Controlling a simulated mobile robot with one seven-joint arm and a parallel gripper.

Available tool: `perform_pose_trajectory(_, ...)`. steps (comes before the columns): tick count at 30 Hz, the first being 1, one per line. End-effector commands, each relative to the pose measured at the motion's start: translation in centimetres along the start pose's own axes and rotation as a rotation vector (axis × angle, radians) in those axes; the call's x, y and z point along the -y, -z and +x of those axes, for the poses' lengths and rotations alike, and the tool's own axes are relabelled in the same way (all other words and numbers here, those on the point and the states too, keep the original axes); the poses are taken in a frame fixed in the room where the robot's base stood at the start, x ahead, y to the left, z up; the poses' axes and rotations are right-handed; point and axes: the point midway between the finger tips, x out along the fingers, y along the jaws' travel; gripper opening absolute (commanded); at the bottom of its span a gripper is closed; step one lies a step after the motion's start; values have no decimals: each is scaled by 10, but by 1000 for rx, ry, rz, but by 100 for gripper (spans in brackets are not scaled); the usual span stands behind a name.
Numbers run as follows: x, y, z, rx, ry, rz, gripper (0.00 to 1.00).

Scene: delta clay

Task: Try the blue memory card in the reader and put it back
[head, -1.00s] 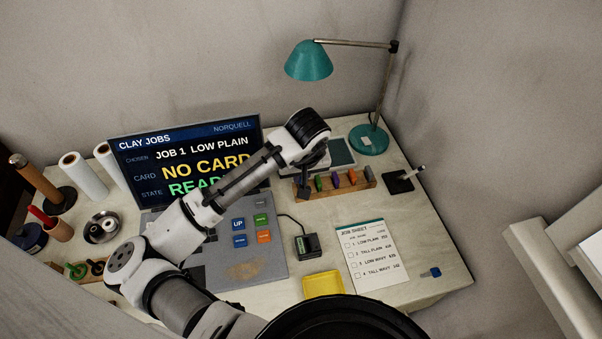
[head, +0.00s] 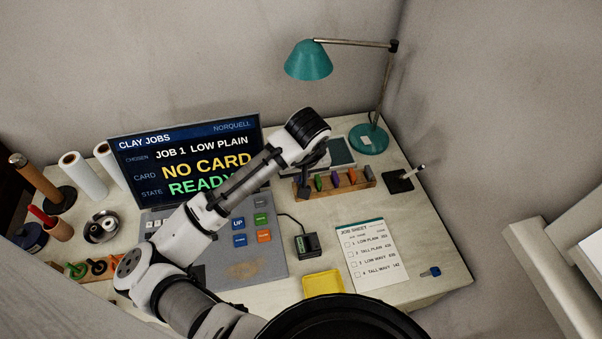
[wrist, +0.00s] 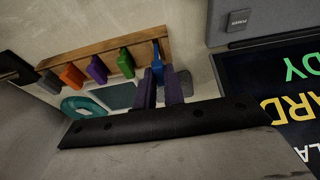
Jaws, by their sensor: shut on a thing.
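The wooden card rack (head: 300,196) stands at the back right of the desk; it also shows in the wrist view (wrist: 100,47). It holds green (head: 319,184), purple, orange and grey cards in a row. My gripper (wrist: 161,80) is shut on the blue memory card (wrist: 157,60) at the rack's end beside the green card. I cannot tell whether the card's foot is in its slot. In the head view my gripper (head: 308,182) hides the blue card. The black card reader (head: 307,245) sits front of the rack. The monitor (head: 190,160) reads "NO CARD" and "READY".
A yellow tray (head: 323,284), a job sheet (head: 372,254) and a small blue object (head: 430,272) lie toward the front right. A grey button panel (head: 262,270) lies left of the reader.

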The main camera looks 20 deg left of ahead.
Motion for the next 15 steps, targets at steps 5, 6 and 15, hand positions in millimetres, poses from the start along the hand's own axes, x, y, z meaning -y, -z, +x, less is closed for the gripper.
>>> perform_pose_trajectory(5,0,-1,5,0,0,0,0)
perform_pose_trajectory(6,0,-2,6,0,0,0,0)
perform_pose_trajectory(15,0,-4,15,1,-1,0,0)
